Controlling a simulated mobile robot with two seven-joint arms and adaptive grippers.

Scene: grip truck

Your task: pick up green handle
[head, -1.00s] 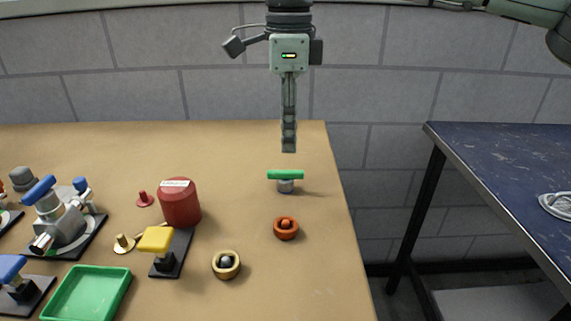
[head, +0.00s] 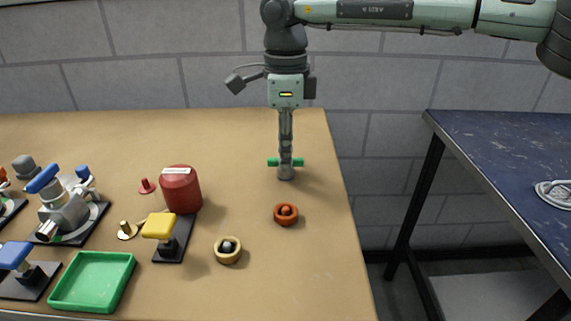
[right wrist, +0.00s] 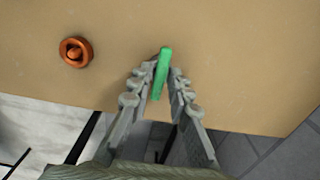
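The green handle (head: 298,162) is a short bar on a grey round base near the right edge of the tan table. My right gripper (head: 285,172) points straight down over it, and its fingers cover the bar's middle in the head view. In the right wrist view the green handle (right wrist: 161,72) lies between the two fingertips of the right gripper (right wrist: 164,84). The fingers stand apart, with the handle closer to the left finger; whether that one touches cannot be told. My left gripper is not in view.
An orange-brown ring (head: 286,214) and a tan ring (head: 228,250) lie nearer on the table. A red cylinder (head: 181,190), a yellow-handled piece (head: 158,226) and a green tray (head: 92,283) are at left. A blue table (head: 500,160) stands right, across a gap.

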